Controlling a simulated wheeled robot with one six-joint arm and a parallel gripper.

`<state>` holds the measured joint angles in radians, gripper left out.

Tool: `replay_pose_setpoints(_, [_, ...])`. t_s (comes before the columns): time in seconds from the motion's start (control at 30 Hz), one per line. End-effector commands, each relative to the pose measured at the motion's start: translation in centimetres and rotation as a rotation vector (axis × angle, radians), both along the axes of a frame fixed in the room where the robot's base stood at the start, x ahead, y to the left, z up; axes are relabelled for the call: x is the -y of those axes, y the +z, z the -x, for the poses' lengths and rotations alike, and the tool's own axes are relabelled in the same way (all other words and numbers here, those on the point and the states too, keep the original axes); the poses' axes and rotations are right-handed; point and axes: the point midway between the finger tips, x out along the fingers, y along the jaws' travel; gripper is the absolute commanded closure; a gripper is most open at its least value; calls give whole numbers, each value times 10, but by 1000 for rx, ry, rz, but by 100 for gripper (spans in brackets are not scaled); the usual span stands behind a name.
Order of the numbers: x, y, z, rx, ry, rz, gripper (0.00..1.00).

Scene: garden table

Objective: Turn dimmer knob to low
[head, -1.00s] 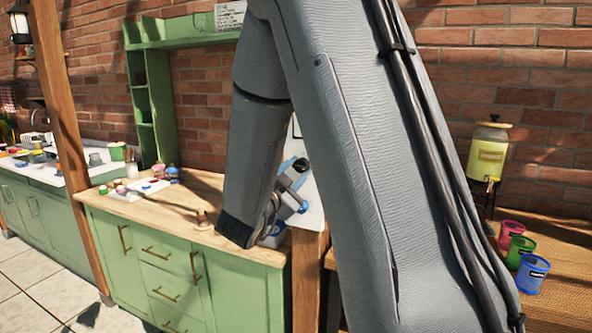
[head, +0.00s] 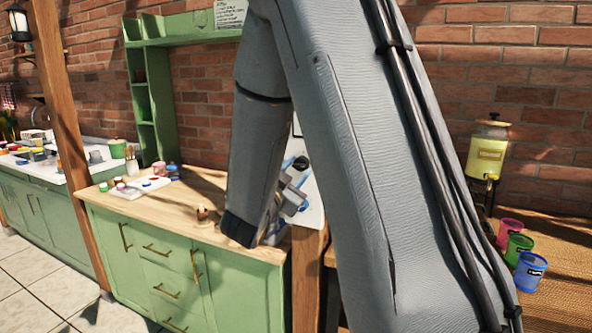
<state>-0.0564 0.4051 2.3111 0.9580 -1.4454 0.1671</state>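My gripper (head: 291,189) is mostly hidden behind my own forearm. Only a few grey parts of it show, close in front of a white panel (head: 313,208) by the wooden post. A small dark rounded part (head: 300,163) shows against the panel. I cannot tell whether it is the dimmer knob or part of my gripper. No dimmer knob can be clearly made out, and its setting cannot be read. My fingertips are hidden, so their opening and any contact do not show.
A green cabinet with a wooden top (head: 185,212) stands left of my arm, with paint pots and a small brown item (head: 202,212) on it. At right, a yellow dispenser (head: 487,152) and pink, green and blue cups (head: 530,272) stand on a wooden surface.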

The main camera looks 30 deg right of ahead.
Motion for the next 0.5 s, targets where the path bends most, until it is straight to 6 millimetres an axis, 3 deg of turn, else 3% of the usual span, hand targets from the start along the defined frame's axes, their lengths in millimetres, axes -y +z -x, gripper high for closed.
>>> replay_pose_setpoints(0.1, [0, -1, 0, -1, 0, 0, 50])
replay_pose_setpoints(0.5, [-12, -1, 5, 3, 7, 1, 50])
